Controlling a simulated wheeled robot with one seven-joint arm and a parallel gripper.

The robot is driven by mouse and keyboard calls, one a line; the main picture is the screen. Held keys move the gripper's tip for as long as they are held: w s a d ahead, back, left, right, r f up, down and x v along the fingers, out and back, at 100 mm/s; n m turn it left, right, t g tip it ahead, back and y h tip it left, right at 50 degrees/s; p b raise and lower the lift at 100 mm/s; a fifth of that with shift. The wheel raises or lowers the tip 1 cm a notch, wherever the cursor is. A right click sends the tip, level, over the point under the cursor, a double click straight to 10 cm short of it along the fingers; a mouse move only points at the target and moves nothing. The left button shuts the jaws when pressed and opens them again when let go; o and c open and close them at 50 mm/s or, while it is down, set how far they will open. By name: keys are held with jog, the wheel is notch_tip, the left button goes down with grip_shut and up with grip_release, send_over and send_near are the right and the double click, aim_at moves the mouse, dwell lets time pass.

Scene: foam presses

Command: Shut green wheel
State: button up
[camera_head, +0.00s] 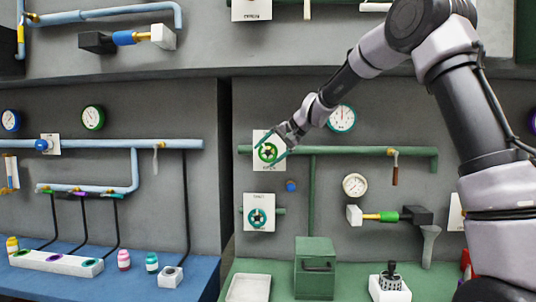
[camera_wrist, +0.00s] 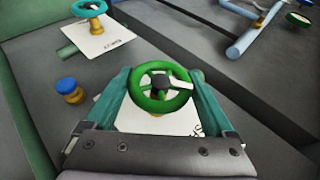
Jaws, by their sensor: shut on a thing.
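The green wheel (camera_head: 267,152) sits in front of a white plate (camera_head: 259,165) on the grey wall, on the green pipe. In the wrist view the green wheel (camera_wrist: 159,88) has a dark hub and a white mark on its right side. My gripper (camera_head: 274,149) is at the wheel, with its teal fingers on either side of the rim. It also shows in the wrist view (camera_wrist: 158,92), shut on the wheel. The plate's lettering is partly hidden.
A teal wheel (camera_head: 257,217) on another white plate is below. A small blue knob (camera_head: 291,186) is at lower right of the green wheel. A gauge (camera_head: 341,118) is close behind my arm. A green box (camera_head: 315,268) stands on the bench below.

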jog(key=y, duration=0.2)
jog(key=m+t+y, duration=0.1)
jog(key=y, duration=0.2)
jog(key=shift+f+m, duration=0.1)
jog(key=shift+m, duration=0.2)
jog(key=shift+y, duration=0.3)
jog(key=o, duration=1.1)
jog(key=v, duration=1)
jog(key=shift+s+d, duration=0.3)
